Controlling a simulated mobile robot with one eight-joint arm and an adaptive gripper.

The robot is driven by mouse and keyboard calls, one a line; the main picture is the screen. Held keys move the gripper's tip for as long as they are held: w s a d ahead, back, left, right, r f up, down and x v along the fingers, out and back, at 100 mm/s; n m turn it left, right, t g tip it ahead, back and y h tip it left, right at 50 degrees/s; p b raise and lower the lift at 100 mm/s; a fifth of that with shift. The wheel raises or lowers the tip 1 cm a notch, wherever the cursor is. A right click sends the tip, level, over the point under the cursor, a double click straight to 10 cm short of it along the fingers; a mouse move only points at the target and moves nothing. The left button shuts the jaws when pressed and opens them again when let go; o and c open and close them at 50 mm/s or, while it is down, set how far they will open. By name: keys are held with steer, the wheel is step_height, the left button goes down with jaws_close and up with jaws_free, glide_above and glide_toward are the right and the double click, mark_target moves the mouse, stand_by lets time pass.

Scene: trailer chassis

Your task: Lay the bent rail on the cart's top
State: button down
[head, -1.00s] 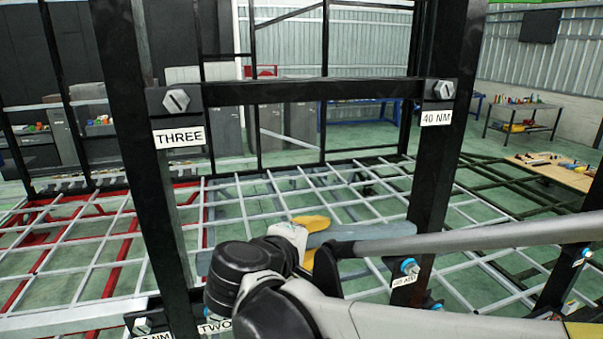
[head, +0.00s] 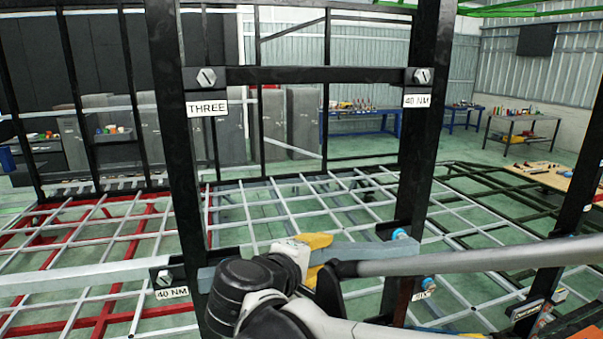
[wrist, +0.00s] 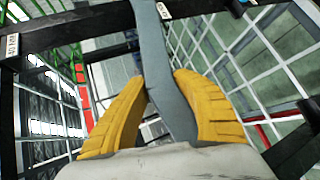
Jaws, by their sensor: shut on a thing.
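My gripper (head: 316,258) has yellow fingers and is shut on the bent rail (head: 365,252), a blue-grey bar. The rail passes between black uprights of a frame, and its right end lies by the right upright. My own arm covers part of it. In the wrist view, the rail (wrist: 152,40) runs up between the two yellow fingers of my gripper (wrist: 160,88) and shows a bend. I cannot tell for sure which thing is the cart; a wooden-topped surface (head: 548,178) with tools stands at the right, partly behind an upright.
Black uprights (head: 178,170) and a crossbar (head: 315,75) labelled THREE and 40 NM stand close in front. A pale bar (head: 80,278) crosses at left. White and red chassis grids (head: 260,215) spread behind. A metal table (head: 520,135) stands farther back.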

step_height(320, 180, down, 31)
steer(key=b, duration=3)
steer(key=w+d+f+n+t+y, duration=0.1)
steer(key=d+f+n+y, duration=0.1)
steer(key=d+f, duration=1)
steer(key=d, duration=0.3)
steer(key=shift+w+y, duration=0.3)
steer(key=shift+y, duration=0.1)
steer(key=shift+d, duration=0.15)
